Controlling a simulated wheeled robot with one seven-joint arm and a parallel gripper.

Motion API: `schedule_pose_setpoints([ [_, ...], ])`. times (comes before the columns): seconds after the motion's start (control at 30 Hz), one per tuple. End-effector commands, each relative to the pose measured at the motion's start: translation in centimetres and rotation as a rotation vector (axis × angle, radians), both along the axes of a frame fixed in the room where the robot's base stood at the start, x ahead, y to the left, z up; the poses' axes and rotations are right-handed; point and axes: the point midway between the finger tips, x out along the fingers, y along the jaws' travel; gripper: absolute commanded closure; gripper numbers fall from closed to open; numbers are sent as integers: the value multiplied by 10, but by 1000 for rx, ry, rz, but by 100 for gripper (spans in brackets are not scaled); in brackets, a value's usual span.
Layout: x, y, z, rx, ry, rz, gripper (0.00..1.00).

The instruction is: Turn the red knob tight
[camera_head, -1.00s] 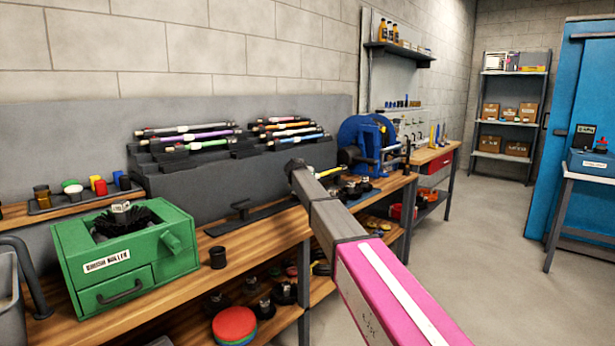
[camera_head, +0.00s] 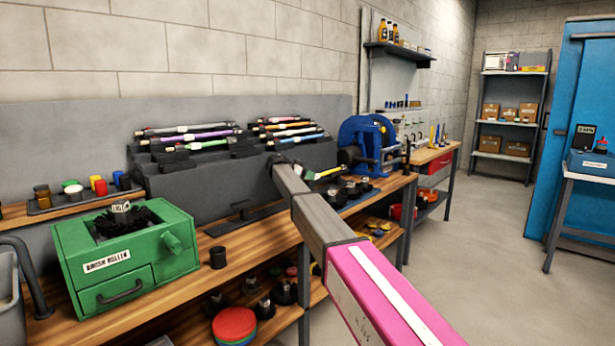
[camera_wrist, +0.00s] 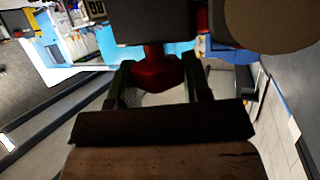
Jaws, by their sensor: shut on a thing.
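The red knob (camera_wrist: 155,72) shows in the wrist view, just under a dark block (camera_wrist: 155,22). My gripper (camera_wrist: 159,80) has one dark green finger on each side of the knob and is shut on it. The finger contact is dim, and I cannot tell how far the knob is turned. In the head view my arm reaches over the bench toward the grey rack; the knob and fingertips cannot be made out there.
A green brush roller box (camera_head: 125,255) stands on the wooden bench (camera_head: 262,247) at left. Brushes with coloured handles lie on the grey rack (camera_head: 225,175). A blue round machine (camera_head: 365,145) stands right of my arm.

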Motion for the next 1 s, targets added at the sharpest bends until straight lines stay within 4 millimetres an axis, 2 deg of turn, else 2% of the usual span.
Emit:
schedule_pose_setpoints([
  [0.6, -1, 0, -2, 4, 3, -44, 79],
  [0.63, -1, 0, -2, 4, 3, -44, 52],
  [0.7, -1, 0, -2, 3, 4, -44, 34],
  [1.0, -1, 1, 0, 2, 2, -43, 34],
])
